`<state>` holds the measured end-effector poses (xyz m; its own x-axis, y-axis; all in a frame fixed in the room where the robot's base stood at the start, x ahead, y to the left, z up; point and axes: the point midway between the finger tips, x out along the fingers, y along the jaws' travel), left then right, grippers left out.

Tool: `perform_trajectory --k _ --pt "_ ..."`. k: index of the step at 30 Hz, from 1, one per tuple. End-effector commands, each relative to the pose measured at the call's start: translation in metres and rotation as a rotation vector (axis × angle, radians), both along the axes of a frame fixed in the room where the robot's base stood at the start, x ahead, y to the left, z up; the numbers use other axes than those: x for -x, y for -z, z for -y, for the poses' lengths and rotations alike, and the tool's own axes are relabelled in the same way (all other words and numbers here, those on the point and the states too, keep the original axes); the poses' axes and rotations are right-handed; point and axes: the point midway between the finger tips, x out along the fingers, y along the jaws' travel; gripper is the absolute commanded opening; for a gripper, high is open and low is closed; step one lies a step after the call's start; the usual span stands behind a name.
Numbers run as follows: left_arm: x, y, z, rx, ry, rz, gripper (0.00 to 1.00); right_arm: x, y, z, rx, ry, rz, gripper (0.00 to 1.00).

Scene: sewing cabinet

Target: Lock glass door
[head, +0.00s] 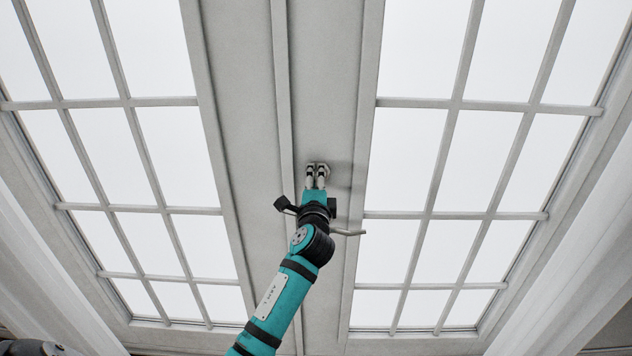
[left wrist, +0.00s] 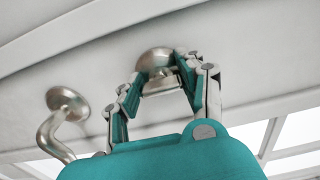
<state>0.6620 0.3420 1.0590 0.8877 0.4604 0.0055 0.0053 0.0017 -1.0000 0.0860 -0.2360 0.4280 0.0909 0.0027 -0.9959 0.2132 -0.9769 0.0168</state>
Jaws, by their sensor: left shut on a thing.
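The glass door has pale grey frames and white panes (head: 485,145) in a grid, seen in the head view. A metal lock knob (left wrist: 155,62) with a round base sits on the door's middle frame. My left gripper (head: 317,172) reaches up to it, and its fingers (left wrist: 160,84) are shut on the knob from both sides. In the head view the fingers hide much of the knob. A curved metal door handle (left wrist: 62,118) is beside the knob, apart from the gripper; its end also shows past my wrist in the head view (head: 351,232). My right gripper is not in view.
Another paned panel (head: 120,125) stands left of the middle frame (head: 240,130). The handle sticks out close to my left wrist. Pale folds like curtains (head: 575,270) hang at the right side. The space in front of the panes looks clear.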

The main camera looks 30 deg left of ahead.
Motion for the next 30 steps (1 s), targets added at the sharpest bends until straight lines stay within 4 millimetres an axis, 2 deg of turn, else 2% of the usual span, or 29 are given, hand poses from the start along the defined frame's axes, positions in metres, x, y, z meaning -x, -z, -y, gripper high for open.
perform_trajectory --k 12,13,18,26,30 --pt "0.0003 0.0017 0.0001 0.008 0.0 0.0 0.06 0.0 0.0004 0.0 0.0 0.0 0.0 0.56" --pt "0.0003 0.0018 0.0001 0.007 0.0 -0.001 0.41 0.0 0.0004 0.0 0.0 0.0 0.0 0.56" --pt "0.0002 0.0013 0.0001 0.007 0.0 0.0 0.63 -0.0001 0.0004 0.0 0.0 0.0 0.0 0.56" --pt "0.0005 0.0006 0.0003 0.005 0.0 0.001 0.64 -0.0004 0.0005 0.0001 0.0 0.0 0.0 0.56" --pt "0.0095 0.0014 0.0051 0.005 0.0 0.001 0.64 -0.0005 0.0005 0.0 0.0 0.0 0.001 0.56"
